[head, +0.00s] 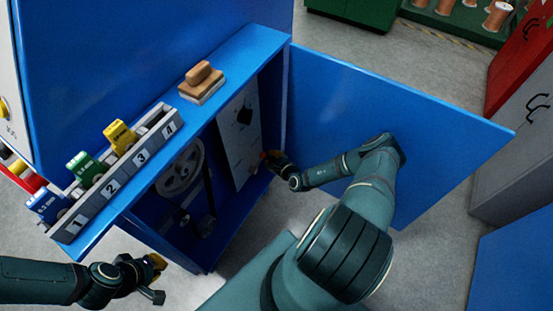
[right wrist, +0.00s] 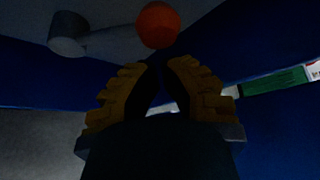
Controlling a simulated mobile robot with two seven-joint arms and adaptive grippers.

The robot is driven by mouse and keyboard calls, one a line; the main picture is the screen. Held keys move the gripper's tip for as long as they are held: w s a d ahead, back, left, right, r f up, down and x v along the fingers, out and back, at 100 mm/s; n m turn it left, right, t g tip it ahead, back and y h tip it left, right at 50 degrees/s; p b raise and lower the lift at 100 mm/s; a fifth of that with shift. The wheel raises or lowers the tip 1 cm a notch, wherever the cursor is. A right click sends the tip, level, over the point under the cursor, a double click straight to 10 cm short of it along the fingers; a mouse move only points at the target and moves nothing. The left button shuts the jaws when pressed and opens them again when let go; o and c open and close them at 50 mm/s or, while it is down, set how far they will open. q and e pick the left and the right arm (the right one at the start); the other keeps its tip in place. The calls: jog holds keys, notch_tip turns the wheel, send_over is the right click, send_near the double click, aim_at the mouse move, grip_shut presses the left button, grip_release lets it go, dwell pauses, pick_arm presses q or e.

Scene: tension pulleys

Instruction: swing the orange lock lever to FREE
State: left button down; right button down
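The lock lever shows in the right wrist view as an orange ball knob (right wrist: 158,25) on a grey arm from a round grey hub (right wrist: 68,33). The knob is just beyond my right gripper's fingertips (right wrist: 163,67), not between them. The yellow fingers stand a little apart with nothing between them. In the head view, my right gripper (head: 271,160) is inside the blue cabinet beside the pale panel (head: 239,135), with a bit of orange at its tip. Any FREE marking is not readable. My left gripper (head: 152,279) is open and empty in front of the cabinet.
Inside the cabinet are a grey pulley wheel (head: 181,170) and belt. On top are a numbered rack (head: 125,172) with coloured blocks and a wood-handled block (head: 201,83).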

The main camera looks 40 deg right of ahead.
jog(key=shift+a+r, duration=0.35)
jog(key=shift+a, duration=0.1)
pick_arm(q)
jog(key=shift+s+a+r+p, duration=0.1)
jog(key=shift+a+r+p, duration=0.3)
jog(key=shift+a+p, duration=0.05)
pick_arm(e)
jog(key=shift+a+r+n, duration=0.1)
jog(key=shift+r+n, duration=0.05)
jog(key=shift+n, duration=0.15)
